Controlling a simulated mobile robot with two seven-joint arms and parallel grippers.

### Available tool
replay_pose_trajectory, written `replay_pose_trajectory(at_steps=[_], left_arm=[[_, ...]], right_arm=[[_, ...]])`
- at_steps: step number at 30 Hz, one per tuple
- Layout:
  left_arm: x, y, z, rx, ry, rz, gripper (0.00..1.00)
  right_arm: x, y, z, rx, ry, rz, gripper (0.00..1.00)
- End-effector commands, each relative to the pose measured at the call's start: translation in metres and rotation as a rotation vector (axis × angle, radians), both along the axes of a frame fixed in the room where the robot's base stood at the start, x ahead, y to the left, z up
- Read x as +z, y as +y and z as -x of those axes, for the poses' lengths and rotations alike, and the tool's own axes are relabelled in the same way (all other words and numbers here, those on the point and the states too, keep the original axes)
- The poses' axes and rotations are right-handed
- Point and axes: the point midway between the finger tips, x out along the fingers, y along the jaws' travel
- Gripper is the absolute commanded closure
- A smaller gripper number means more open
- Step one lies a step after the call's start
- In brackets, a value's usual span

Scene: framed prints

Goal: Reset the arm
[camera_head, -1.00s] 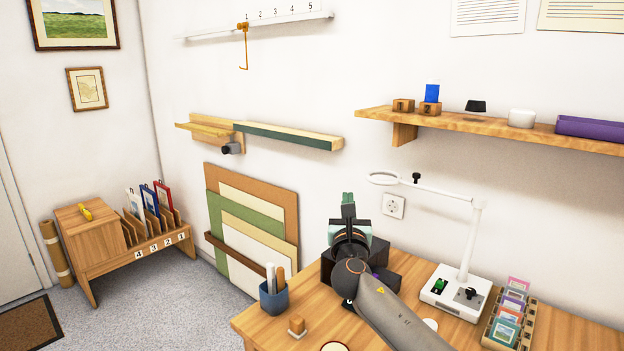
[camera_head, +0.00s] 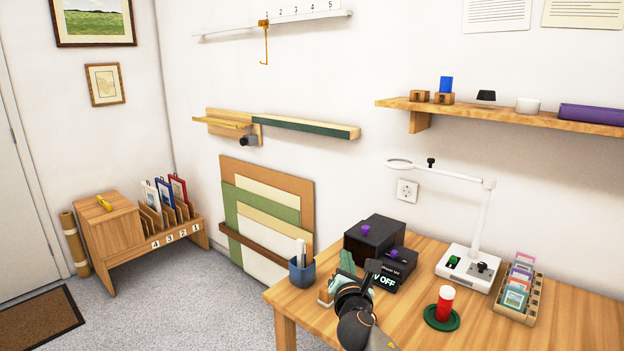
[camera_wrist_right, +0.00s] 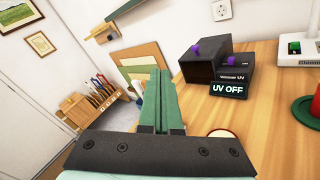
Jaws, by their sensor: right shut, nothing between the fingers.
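My right gripper (camera_head: 342,270) is shut and empty above the near left part of the wooden table (camera_head: 420,325) in the head view. In the right wrist view its green fingers (camera_wrist_right: 153,100) are pressed together with nothing between them. My right arm comes in from the bottom edge of the head view. The gripper is just left of a small black sign reading "UV OFF" (camera_wrist_right: 228,89), and it partly covers that sign in the head view. My left gripper is not in view.
Black boxes with purple knobs (camera_head: 374,235), a blue pen cup (camera_head: 301,274), a red cylinder on a green base (camera_head: 444,304), a white magnifier lamp (camera_head: 468,262) and a card rack (camera_head: 519,297) stand on the table. A wall shelf (camera_head: 480,115) is above. Open floor lies left.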

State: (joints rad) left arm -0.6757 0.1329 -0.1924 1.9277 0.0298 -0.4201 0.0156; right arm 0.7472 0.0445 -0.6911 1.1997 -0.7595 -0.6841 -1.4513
Motion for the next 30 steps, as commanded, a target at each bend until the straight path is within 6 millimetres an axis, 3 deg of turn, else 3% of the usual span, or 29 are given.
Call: replay_pose_trajectory(at_steps=[1, 6, 9, 15, 21, 30], left_arm=[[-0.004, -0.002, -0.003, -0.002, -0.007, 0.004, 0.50], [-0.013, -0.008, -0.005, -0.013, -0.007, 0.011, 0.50], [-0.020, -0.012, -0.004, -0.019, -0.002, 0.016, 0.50], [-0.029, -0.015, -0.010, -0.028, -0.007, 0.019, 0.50], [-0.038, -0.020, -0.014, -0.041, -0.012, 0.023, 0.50], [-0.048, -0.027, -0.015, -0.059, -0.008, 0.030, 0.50]], right_arm=[[-0.038, 0.001, 0.014, 0.008, 0.053, -0.109, 1.00], [-0.141, -0.002, 0.070, -0.017, 0.235, -0.558, 1.00], [-0.196, -0.005, 0.111, -0.068, 0.339, -0.835, 1.00], [-0.282, -0.017, 0.201, -0.244, 0.504, -1.365, 1.00], [-0.337, -0.034, 0.292, -0.494, 0.598, -1.844, 1.00], [-0.367, -0.057, 0.389, -0.838, 0.604, -2.325, 1.00]])
